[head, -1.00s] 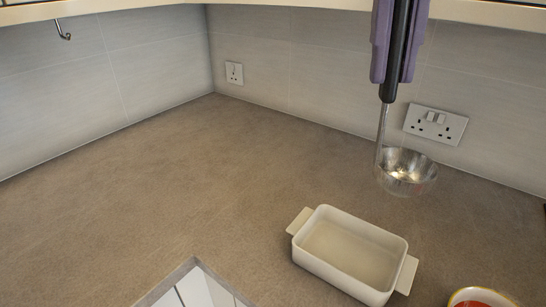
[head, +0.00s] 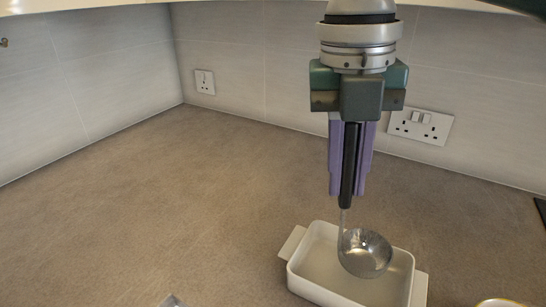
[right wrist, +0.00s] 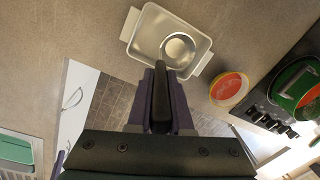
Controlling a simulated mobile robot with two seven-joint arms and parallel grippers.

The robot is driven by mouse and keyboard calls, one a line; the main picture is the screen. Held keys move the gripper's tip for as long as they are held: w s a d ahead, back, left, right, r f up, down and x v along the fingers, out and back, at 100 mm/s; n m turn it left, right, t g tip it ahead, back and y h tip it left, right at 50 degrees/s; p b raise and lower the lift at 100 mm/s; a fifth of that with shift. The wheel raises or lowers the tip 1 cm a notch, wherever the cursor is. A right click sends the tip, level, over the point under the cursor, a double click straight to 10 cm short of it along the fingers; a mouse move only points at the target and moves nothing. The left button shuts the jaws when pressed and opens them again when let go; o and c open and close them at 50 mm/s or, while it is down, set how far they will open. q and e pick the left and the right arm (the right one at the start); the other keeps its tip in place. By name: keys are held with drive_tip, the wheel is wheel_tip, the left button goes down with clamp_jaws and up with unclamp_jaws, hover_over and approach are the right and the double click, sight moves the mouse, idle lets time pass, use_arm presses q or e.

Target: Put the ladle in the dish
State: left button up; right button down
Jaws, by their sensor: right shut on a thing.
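My right gripper (head: 348,190) is shut on the black handle of the ladle (head: 366,254) and points straight down. The ladle's shiny metal bowl hangs at the lower end, in front of the dish in the head view. The dish (head: 302,272) is a white rectangular one with two side handles, standing on the counter. In the right wrist view the ladle bowl (right wrist: 178,50) overlaps the inside of the dish (right wrist: 133,28). I cannot tell whether the bowl touches the dish floor. My left gripper is not in view.
A red and yellow bowl (right wrist: 229,89) stands beside the dish. A hob with knobs and a green pot (right wrist: 295,85) lies beyond it. Wall sockets (head: 420,126) are behind.

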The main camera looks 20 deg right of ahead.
sight(341, 207)
drive_tip(key=shift+f, duration=2.3)
drive_tip(key=c, duration=0.8)
unclamp_jaws()
drive_tip(key=shift+c, duration=0.2)
drive_tip(key=r, duration=0.8)
drive_tip(key=a+r, duration=0.1)
drive_tip(key=r, duration=0.3)
drive_tip(key=shift+w+r+b, duration=0.1)
drive_tip(key=shift+w+b, duration=0.15)
drive_tip(key=shift+b, duration=0.1)
